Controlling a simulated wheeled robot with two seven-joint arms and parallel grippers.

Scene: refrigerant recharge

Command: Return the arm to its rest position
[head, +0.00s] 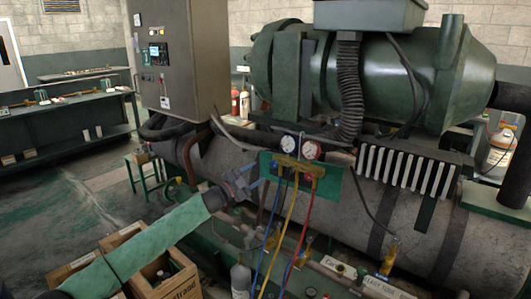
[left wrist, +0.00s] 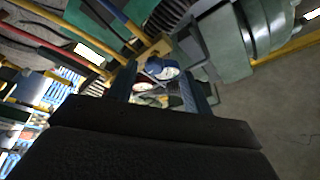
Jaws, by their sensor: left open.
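My left gripper (head: 250,180) is at the end of my green-sleeved left arm (head: 150,240), which reaches in from the lower left. The gripper is open, its blue-grey fingers apart, just left of the gauge manifold. It also shows in the left wrist view (left wrist: 160,88), with nothing seen held between the fingers. The gauge manifold (head: 298,168) has two round dials and sits on a green plate (head: 331,185) in front of the chiller. In the left wrist view a dial (left wrist: 162,68) shows beyond the fingertips. My right gripper is not in view.
Blue, yellow and red hoses (head: 300,220) hang from the manifold. The chiller (head: 380,80) and a control cabinet (head: 180,60) stand behind. Open floor (head: 60,200) lies to the left.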

